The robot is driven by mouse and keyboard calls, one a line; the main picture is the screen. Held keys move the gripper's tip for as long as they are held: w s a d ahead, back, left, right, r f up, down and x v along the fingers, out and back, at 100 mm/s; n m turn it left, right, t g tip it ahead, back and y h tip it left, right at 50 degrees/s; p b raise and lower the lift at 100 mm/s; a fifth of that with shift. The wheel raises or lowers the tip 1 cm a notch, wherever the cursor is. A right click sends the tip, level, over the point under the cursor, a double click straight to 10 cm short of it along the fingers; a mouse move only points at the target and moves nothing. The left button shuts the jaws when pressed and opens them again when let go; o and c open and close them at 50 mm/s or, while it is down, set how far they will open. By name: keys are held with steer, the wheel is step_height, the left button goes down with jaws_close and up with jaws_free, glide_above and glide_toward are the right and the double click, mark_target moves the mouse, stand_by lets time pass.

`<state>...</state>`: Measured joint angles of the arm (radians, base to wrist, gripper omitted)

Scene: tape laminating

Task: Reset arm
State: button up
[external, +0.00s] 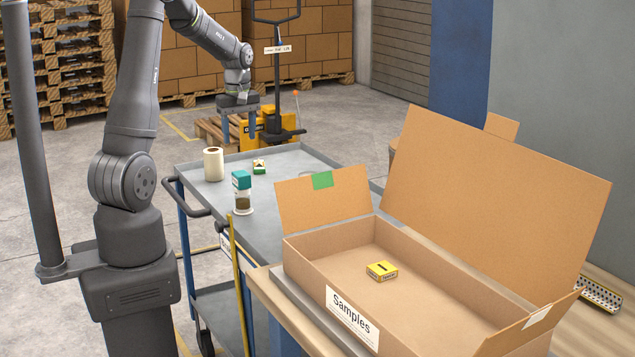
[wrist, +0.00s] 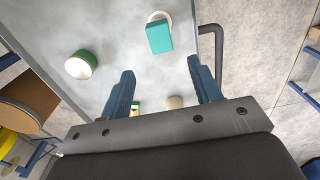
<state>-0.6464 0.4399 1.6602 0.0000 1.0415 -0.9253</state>
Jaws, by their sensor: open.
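My gripper (external: 238,130) is raised above the far end of the grey cart (external: 285,205) in the external view. In the wrist view its two blue fingers are spread apart, with nothing held between them (wrist: 160,66). An open cardboard box labelled Samples (external: 325,258) stands at the right with its flaps up. A small yellow box (external: 381,271) lies flat inside it. My gripper is well away from this carton and touches nothing that I can see.
On the cart stand a white roll (external: 213,164), a teal-topped item (external: 242,181) with a brown-filled lower part, and a small green-and-yellow box (external: 259,167). A yellow pallet jack (external: 268,132) is behind. A dotted item (external: 600,295) lies right of the carton.

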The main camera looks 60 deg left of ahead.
mark_target(241, 173)
steer(key=shift+f, duration=4.2)
steer(key=shift+f, duration=1.75)
step_height(241, 173, up, 4)
steer(key=shift+f, duration=0.15)
steer(key=d+r, duration=0.7)
steer(key=d, duration=0.4)
steer(key=w+a+f+n, duration=0.2)
steer(key=w+a+f, duration=0.6)
steer(key=w+a, duration=0.3)
steer(key=a+f, duration=0.1)
steer(key=a, duration=0.2)
steer(key=s+a+f, duration=0.1)
steer(key=a+f, duration=0.1)
steer(key=a, duration=0.1)
steer(key=s+a+f, duration=0.1)
steer(key=a+f, duration=0.1)
steer(key=a, duration=0.1)
steer(key=shift+s, duration=0.25)
steer(key=shift+o, duration=0.2)
